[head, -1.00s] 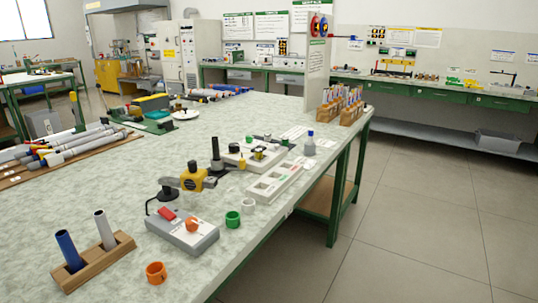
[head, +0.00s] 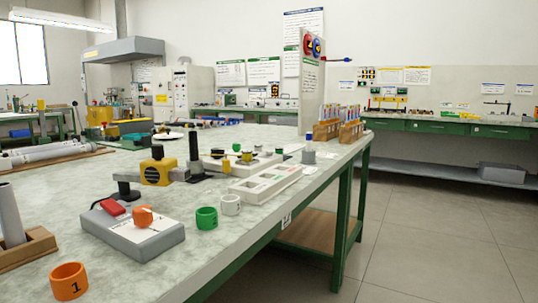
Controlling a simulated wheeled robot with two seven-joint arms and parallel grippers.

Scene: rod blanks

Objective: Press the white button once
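I cannot make out a white button in the head view. A grey control box (head: 160,243) sits near the front edge of the bench, with a red rocker switch (head: 112,207) and an orange knob (head: 142,216) on its sloped top. Behind it stands a yellow block (head: 157,173) with a black knob or button on top. Neither of my grippers is in view.
A wooden holder (head: 30,246) with a grey rod is at left. The floor (head: 420,245) at right is clear.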

